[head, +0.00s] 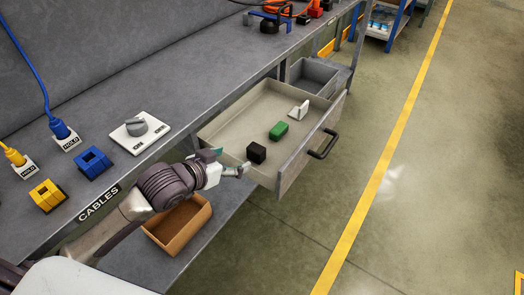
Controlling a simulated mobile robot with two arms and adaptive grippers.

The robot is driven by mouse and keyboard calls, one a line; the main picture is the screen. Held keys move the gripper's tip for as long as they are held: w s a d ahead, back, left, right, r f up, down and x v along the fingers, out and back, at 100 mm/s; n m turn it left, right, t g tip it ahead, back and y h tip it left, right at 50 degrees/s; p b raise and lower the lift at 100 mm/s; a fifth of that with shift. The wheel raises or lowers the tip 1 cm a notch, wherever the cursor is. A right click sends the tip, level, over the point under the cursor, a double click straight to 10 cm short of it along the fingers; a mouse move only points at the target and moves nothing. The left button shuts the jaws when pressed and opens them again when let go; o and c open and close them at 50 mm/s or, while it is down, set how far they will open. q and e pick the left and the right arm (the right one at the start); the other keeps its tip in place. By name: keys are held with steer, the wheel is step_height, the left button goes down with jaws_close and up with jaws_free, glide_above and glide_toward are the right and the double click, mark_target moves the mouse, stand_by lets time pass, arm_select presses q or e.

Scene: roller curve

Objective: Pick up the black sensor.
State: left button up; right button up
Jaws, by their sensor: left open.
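The black sensor (256,153) is a small dark cube in the open drawer (230,124), near its left end. My left gripper (246,171) is open at the drawer's near left edge, just below the black sensor in the picture. I see no clear contact between them. My right gripper is not in view.
A green block (278,131) and a white bracket-like part (300,110) lie farther right in the drawer. The drawer front has a dark handle (323,145). An orange-brown bin (180,224) sits below. The workbench (150,95) carries a dial plate and yellow and blue connectors.

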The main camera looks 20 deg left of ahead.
mark_target(256, 148)
arm_select(q)
steer(key=x, duration=1.2)
steer(key=shift+w+b, duration=0.3)
steer(key=shift+w, duration=0.15)
steer(key=c, duration=1.3)
